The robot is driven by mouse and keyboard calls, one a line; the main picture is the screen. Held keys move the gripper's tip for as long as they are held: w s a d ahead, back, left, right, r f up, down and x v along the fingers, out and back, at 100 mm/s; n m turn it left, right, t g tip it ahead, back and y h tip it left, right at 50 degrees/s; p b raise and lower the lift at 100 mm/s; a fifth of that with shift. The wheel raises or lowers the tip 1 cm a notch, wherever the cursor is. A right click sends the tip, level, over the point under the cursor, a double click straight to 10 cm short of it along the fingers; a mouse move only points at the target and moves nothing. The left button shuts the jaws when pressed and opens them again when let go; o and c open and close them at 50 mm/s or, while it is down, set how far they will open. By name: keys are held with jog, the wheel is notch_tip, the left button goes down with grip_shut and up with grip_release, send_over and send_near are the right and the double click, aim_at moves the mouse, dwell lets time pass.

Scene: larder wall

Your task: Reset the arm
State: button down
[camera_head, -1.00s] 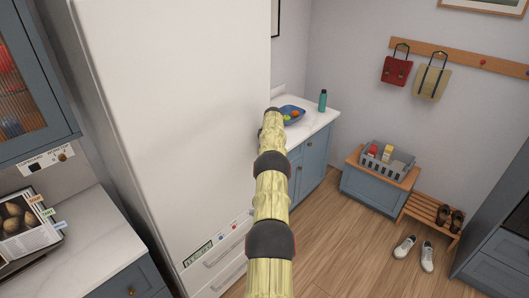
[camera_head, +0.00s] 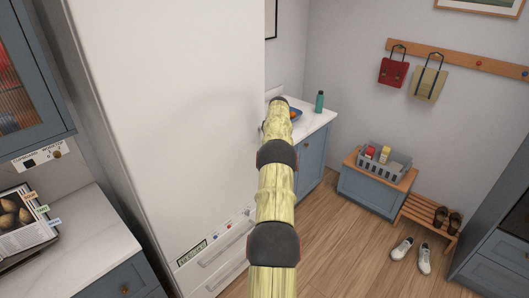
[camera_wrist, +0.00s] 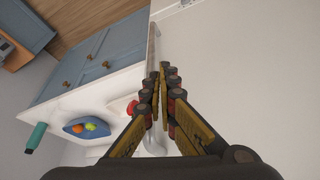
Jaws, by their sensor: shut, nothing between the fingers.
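My arm, in a yellow sleeve with dark joint bands, reaches forward in the head view in front of the white fridge (camera_head: 175,110) and the counter beyond it. The arm hides my gripper there. In the wrist view my gripper (camera_wrist: 163,72) is shut and empty, its fingertips together. A pale, plain surface fills the right of that view.
The white counter (camera_head: 318,122) holds a teal bottle (camera_head: 319,101) and a blue bowl (camera_wrist: 75,128) of fruit, partly behind my arm. A grey crate (camera_head: 384,164) stands on a bench. Shoes (camera_head: 402,249) lie on the floor. Open floor lies right of my arm.

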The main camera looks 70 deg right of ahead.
jog(key=v, duration=0.3)
jog(key=shift+s+d+r, duration=0.15)
jog(key=shift+s, duration=0.15)
jog(key=shift+w, duration=0.1)
